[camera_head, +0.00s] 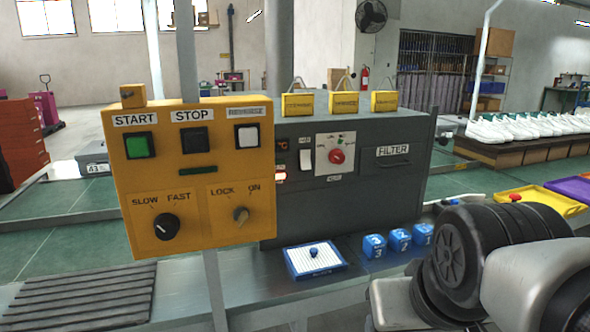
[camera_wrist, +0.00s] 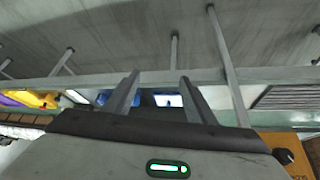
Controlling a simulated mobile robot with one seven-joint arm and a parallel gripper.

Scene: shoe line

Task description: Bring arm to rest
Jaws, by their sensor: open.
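My gripper (camera_wrist: 158,88) shows in the wrist view with its two fingers apart and nothing between them. Past the fingertips lie a metal rail and the grey floor, and blue and white items show behind and between the fingers. In the head view my arm (camera_head: 468,262) is folded at the lower right, in front of the bench. The gripper itself cannot be made out in the head view.
A yellow control box (camera_head: 195,180) stands at the left, before a grey filter cabinet (camera_head: 345,200). A white-topped blue tray (camera_head: 315,259) and blue numbered blocks (camera_head: 398,241) sit near my arm. A yellow tray (camera_head: 545,200) is at the right. A ribbed mat (camera_head: 85,297) lies at the lower left.

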